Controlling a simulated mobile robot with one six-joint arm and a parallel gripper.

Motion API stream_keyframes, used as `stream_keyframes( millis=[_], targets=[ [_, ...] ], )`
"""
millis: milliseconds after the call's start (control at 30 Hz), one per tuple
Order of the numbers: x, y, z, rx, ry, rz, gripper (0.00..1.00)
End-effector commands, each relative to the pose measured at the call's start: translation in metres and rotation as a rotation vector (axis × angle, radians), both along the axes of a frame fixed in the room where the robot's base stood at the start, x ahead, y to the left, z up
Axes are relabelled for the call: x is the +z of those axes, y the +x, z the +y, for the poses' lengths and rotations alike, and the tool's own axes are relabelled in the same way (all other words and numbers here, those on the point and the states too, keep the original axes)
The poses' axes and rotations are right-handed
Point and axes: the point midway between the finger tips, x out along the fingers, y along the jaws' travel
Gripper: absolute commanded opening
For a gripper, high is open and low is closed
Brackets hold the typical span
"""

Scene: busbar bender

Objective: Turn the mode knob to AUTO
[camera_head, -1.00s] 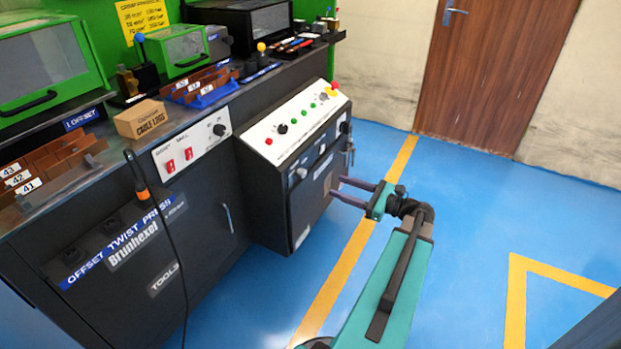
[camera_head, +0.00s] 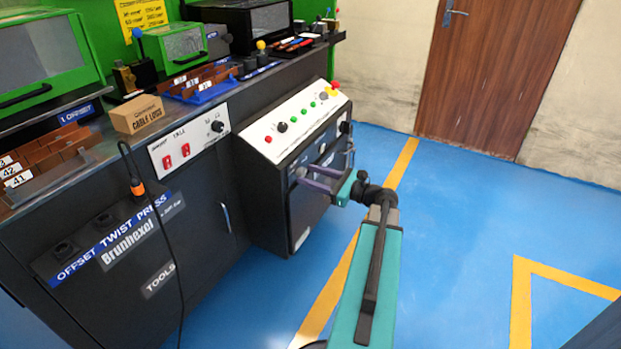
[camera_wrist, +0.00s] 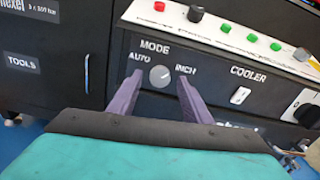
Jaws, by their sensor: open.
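The mode knob (camera_wrist: 159,76) is a small round grey dial on the dark front panel in the wrist view. The white word MODE stands above it, the AUTO label (camera_wrist: 140,58) is at its upper left and the INCH label (camera_wrist: 185,69) at its right. A faint pale mark on the knob seems to lean to the upper right, but it is too small to be sure. My gripper (camera_wrist: 160,80) is open, with its purple fingers left and right of the knob in the picture. In the head view my gripper (camera_head: 302,178) is at the panel and covers the knob; contact cannot be told.
The COOLER switch (camera_wrist: 240,95) is right of the knob. Red, black and green buttons line the sloped white control panel (camera_head: 295,120) above. A black rotary handle (camera_wrist: 308,110) sits farther right. Blue floor (camera_head: 450,220) behind my arm is clear.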

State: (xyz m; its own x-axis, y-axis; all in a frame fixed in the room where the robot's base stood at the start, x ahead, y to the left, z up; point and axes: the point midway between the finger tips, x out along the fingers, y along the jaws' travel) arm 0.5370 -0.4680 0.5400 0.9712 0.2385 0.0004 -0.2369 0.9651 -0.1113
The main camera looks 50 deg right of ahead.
Motion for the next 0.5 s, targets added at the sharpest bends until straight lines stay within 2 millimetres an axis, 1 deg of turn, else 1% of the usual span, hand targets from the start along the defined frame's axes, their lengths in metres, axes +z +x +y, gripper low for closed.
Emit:
stream_keyframes(
  millis=[100, 367, 400, 467, 500],
  targets=[
    [-0.0001, 0.004, 0.0012, 0.0, 0.0, 0.0, 0.45],
    [0.0002, 0.0044, 0.0014, 0.0, 0.0, 0.0, 0.45],
    [0.0001, 0.0044, 0.0014, 0.0, 0.0, 0.0, 0.41],
    [0.0001, 0.0043, 0.0015, 0.001, 0.0, 0.0, 0.31],
    [0.0001, 0.0043, 0.0015, 0.001, 0.0, 0.0, 0.24]
  ],
)
